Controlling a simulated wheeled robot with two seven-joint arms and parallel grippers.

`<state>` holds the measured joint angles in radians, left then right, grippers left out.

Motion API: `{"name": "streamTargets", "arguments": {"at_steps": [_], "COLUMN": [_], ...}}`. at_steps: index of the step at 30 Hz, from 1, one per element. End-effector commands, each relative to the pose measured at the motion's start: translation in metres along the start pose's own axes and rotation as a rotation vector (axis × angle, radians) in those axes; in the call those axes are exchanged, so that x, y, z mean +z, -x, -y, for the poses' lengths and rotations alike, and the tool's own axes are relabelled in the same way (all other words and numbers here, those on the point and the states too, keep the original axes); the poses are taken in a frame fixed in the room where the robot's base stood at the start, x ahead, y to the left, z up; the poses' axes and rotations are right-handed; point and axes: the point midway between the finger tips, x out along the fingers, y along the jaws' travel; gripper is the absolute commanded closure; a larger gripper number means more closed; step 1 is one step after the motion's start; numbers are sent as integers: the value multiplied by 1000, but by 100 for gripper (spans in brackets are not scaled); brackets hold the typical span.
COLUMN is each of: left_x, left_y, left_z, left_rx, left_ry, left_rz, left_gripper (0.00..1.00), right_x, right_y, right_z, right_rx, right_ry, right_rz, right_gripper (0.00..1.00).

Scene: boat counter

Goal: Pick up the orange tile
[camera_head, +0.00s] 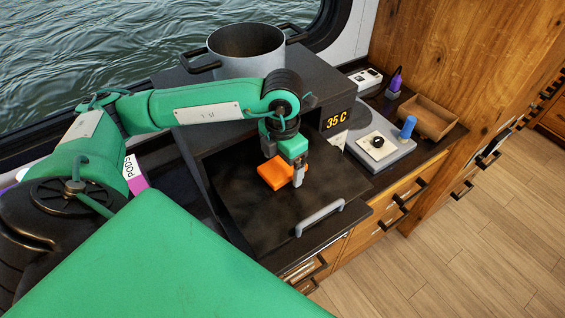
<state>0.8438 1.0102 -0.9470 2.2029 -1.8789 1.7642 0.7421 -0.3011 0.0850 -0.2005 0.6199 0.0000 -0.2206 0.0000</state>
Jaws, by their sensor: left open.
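The orange tile (274,174) is a small flat square block over the dark panel (250,215) in the middle of the camera_head view. My left gripper (298,178) points down at the tile's right edge, with the grey finger next to it. The jaws are open. Part of the tile's right side is hidden by the gripper, and I cannot tell whether a finger touches it. My right gripper is not in view.
A grey handle (320,217) stands up at the panel's front edge. A large metal pot (247,50) stands behind my arm. A display reading 35 C (337,119), a blue cylinder (407,127) and a wooden box (427,116) are to the right.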

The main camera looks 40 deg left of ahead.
Motion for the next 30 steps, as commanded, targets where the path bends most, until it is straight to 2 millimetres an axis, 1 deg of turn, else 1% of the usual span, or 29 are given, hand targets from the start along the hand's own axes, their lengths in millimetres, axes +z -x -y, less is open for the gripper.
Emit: {"name": "streamTargets", "arguments": {"at_steps": [4, 12, 16, 23, 26, 30], "left_x": [0, 0, 0, 1, 1, 1], "left_y": [0, 0, 0, 4, 10, 29], "left_z": [0, 0, 0, 0, 0, 0], "left_rx": [0, 0, 0, 0, 0, 1], "left_ry": [0, 0, 0, 0, 0, -1], "left_rz": [0, 0, 0, 1, 3, 5], "left_gripper": [11, 64, 64, 64, 64, 64], "right_x": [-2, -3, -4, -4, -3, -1], "right_y": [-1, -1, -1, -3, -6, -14], "right_z": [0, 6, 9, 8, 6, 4], "right_rx": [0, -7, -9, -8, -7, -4], "right_ry": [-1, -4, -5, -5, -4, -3], "right_rz": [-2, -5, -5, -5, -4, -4], "right_gripper": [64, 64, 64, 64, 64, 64]}}
